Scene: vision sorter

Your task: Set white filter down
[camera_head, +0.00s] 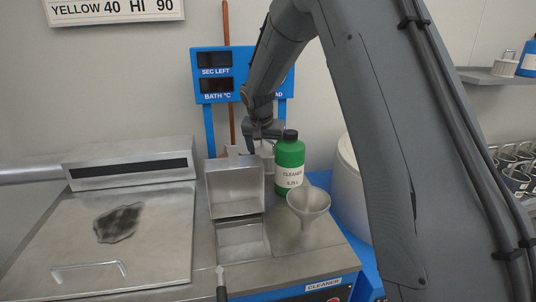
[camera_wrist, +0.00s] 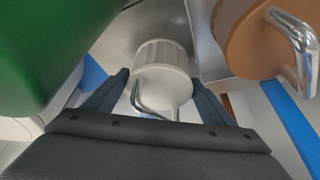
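The white filter (camera_wrist: 162,55) is a ribbed white cylinder with a bent metal handle, in the middle of the wrist view. My gripper (camera_wrist: 160,78) has one dark finger on each side of it, and the fingertips appear to meet its sides. In the head view my gripper (camera_head: 264,138) is low behind the steel basket, left of the green cleaner bottle (camera_head: 290,165). Only a small pale part of the filter (camera_head: 266,150) shows there. Its underside is hidden, so I cannot tell whether it touches a surface.
A brown round part (camera_wrist: 262,42) with a metal handle is close on the right in the wrist view. A steel basket (camera_head: 235,190), a funnel (camera_head: 307,202) and a lidded steel bath (camera_head: 150,240) stand in front. A blue-framed display (camera_head: 215,88) stands behind.

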